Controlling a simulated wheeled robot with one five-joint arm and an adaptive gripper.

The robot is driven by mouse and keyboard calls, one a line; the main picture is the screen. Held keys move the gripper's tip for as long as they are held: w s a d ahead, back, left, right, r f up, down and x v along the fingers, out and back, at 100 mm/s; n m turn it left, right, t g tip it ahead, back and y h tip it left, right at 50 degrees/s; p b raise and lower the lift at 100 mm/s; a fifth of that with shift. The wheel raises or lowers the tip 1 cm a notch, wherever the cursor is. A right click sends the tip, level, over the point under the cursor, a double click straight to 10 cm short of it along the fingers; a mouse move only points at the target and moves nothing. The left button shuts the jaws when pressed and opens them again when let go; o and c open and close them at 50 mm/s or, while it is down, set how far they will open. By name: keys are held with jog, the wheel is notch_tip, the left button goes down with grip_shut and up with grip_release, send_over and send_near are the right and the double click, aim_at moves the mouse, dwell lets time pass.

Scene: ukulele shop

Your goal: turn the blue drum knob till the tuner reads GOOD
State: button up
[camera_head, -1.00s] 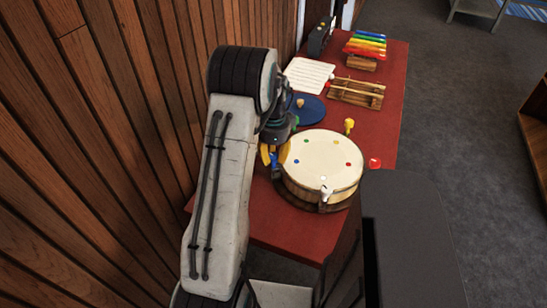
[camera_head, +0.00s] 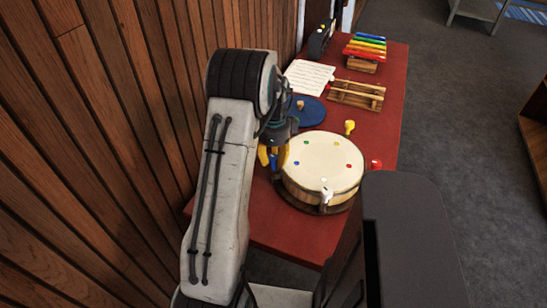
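The drum (camera_head: 322,163) has a cream top and wooden sides and sits on the red table. Its top carries small coloured dots, one of them blue (camera_head: 295,163). Knobs stand around its rim: yellow (camera_head: 350,126), red (camera_head: 376,164) and white (camera_head: 327,195). A blue piece (camera_head: 273,160) shows at the drum's left side by my gripper (camera_head: 269,158); this looks like the blue knob, partly hidden. My gripper is at the drum's left, with yellow parts beside the blue piece. Whether its fingers touch or close on it cannot be told. A dark box (camera_head: 320,40), possibly the tuner, stands at the back; no reading is legible.
The red table (camera_head: 385,105) also holds a xylophone (camera_head: 365,47), a wooden rack (camera_head: 357,94), a white sheet (camera_head: 308,77) and a round blue mat (camera_head: 306,110). A wood-plank wall (camera_head: 110,120) runs along the left. Open grey floor lies right.

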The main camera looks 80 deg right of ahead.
aim_at(274, 157)
jog(key=o, duration=0.5)
jog(key=shift+r, duration=0.1)
notch_tip(274, 157, up, 12)
dwell(0.5)
dwell(0.9)
